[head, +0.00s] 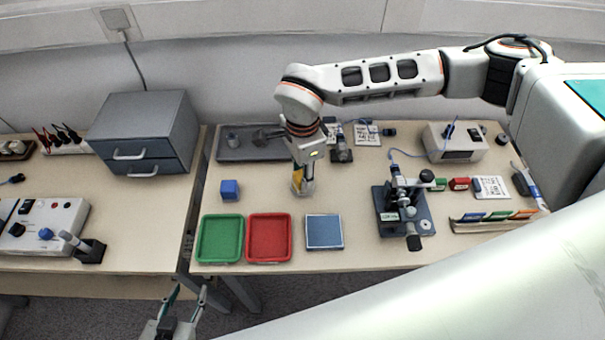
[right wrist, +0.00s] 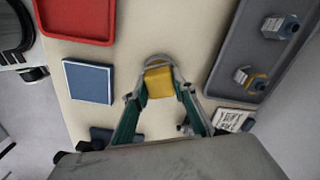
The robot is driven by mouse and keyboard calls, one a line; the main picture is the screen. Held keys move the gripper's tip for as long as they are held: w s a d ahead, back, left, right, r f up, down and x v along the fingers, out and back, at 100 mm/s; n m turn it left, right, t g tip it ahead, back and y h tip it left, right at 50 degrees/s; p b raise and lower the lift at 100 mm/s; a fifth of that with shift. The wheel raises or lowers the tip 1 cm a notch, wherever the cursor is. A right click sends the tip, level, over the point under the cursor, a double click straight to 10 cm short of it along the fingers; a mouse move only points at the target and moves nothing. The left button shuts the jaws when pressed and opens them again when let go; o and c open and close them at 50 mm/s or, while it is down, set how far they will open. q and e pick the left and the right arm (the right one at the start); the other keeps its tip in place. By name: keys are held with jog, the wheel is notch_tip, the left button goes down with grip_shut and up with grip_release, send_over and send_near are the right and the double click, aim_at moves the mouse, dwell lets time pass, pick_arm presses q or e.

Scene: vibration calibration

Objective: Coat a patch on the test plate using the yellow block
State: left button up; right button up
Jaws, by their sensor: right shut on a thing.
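The yellow block (head: 297,184) is between the fingers of my right gripper (head: 303,188), which is shut on it over the middle of the table. The block also shows between the fingertips in the right wrist view (right wrist: 159,82). Whether it touches the table is unclear. A flat blue square plate with a pale edge (head: 324,231), likely the test plate, lies in front of the right gripper. It is left of the gripper in the right wrist view (right wrist: 88,81). My left gripper (head: 187,295) is open and empty, low in front of the table's edge.
A green tray (head: 220,259) and a red tray (head: 269,259) lie left of the plate. A blue cube (head: 229,190) sits behind them. A microscope-like device (head: 410,222) stands to the right. A grey tray (head: 231,155) with parts lies at the back. Table space around the block is clear.

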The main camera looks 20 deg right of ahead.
dwell(0.3)
jog(key=shift+r+p, duration=1.25)
jog(key=shift+r, duration=0.55)
jog(key=shift+r+p, duration=1.05)
jog(key=shift+r, duration=0.65)
jog(key=shift+s+f, duration=0.1)
